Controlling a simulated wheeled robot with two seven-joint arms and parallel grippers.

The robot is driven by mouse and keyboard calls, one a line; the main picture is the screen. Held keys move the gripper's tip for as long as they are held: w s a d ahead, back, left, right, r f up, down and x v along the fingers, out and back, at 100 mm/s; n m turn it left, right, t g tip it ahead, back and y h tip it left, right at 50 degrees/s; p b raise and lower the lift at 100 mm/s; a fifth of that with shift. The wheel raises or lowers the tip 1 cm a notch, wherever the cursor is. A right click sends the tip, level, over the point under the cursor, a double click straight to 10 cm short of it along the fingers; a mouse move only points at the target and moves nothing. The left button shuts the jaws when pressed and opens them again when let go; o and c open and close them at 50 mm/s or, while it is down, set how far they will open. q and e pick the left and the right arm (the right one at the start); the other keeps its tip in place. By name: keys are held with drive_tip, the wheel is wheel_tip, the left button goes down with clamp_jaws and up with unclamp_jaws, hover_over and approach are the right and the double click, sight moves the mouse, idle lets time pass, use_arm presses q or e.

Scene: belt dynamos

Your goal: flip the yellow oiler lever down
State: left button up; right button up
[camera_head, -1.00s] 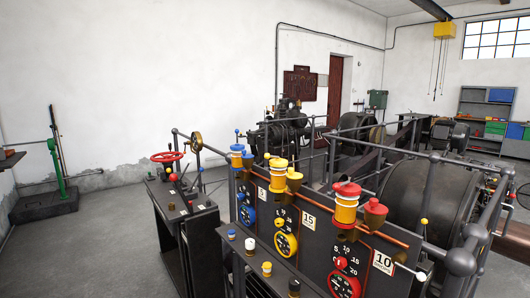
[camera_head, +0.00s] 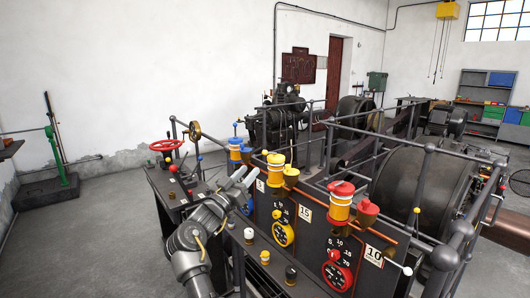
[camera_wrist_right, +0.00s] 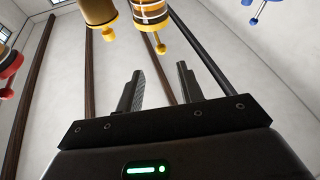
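The yellow oiler (camera_head: 276,168) stands on the panel's top edge, beside a yellow cup (camera_head: 291,175). A small yellow knob (camera_head: 265,152) shows at its upper left; its lever rod is too small to make out. In the right wrist view the yellow-banded oiler (camera_wrist_right: 150,14) is at the top, with a yellow lever knob (camera_wrist_right: 160,49) jutting from it. My right gripper (camera_head: 246,176) is open and empty, left of the yellow oiler and apart from it. Its two fingers (camera_wrist_right: 158,88) stand apart in the wrist view. My left gripper is not in view.
A blue oiler (camera_head: 235,150) stands close behind my right gripper. A red oiler (camera_head: 340,201) stands to the right. Dials (camera_head: 283,234) line the panel below, and several small knobs (camera_head: 264,257) stand on the desk in front. Rails run behind the panel.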

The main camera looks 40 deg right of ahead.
sight(264, 151)
drive_tip(key=p+x, duration=0.4)
drive_tip(key=x, duration=0.6)
drive_tip(key=shift+w+a, duration=0.1)
drive_tip(key=shift+w+d+r, duration=0.1)
drive_tip(key=shift+d+r, duration=0.05)
drive_tip(key=shift+d, duration=0.25)
